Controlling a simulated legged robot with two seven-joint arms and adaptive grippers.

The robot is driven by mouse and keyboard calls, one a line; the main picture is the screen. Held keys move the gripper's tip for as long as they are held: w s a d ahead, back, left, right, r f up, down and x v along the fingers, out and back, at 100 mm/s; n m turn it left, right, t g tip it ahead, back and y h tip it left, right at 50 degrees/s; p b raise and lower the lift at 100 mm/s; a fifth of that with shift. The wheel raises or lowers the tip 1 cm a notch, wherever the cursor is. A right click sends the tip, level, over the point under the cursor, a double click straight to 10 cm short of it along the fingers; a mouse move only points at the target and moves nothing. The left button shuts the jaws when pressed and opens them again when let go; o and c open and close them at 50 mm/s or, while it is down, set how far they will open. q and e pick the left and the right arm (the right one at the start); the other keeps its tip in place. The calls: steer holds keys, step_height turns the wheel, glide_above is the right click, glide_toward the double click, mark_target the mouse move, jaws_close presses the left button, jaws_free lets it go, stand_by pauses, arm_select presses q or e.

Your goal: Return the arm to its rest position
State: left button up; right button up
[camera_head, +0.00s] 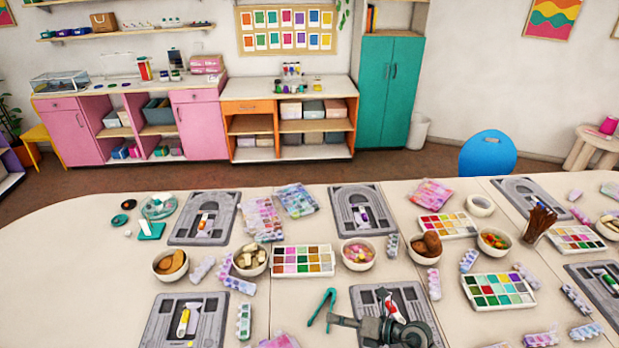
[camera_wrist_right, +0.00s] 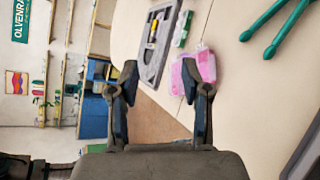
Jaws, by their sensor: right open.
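My right gripper (camera_head: 338,320) shows at the bottom middle of the head view, over the front of the white table, reaching in towards the left. In the right wrist view its two dark fingers (camera_wrist_right: 161,80) are spread apart with nothing between them. A grey bead board (camera_head: 356,302) lies partly hidden under my right arm, with a red and white tool on it. Green tongs (camera_head: 322,306) lie on the table just left of the gripper, and also show at the upper right of the right wrist view (camera_wrist_right: 268,20). My left gripper is not in view.
The white table (camera_head: 110,250) holds several boards, bowls and bead trays. A bead tray (camera_head: 303,260) and a bowl of pink beads (camera_head: 357,254) stand beyond the gripper. Another grey board (camera_head: 160,318) lies at front left. Bare table is at far left.

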step_height(320, 180, up, 9)
steer(key=m+t+y, duration=0.3)
steer(key=m+t, duration=0.4)
steer(key=d+r+m+t+h, duration=0.1)
steer(key=d+m+t+h, duration=0.75)
steer(key=m, duration=0.45)
steer(key=s+d+f+m+g+h, duration=0.6)
steer(key=d+f+m+g+h, duration=0.3)
steer(key=f+m, duration=0.4)
steer(key=s+a+f+m+g+y, duration=0.1)
steer(key=s+a+f+g, duration=0.1)
steer(key=s+f+g, duration=0.6)
steer(key=s+a+f+m+g+y, duration=0.15)
steer(key=s+f, duration=0.35)
steer(key=s, duration=0.7)
step_height(320, 180, down, 26)
steer(key=s+g, duration=0.1)
steer(key=s, duration=0.1)
steer(key=s+d+f+g, duration=0.1)
steer(key=s+d+f, duration=0.1)
steer(key=s+f, duration=1.3)
steer(key=shift+s+d+f+n+h, duration=0.15)
steer(key=shift+s+n+h, duration=0.25)
steer(key=shift+s, duration=0.85)
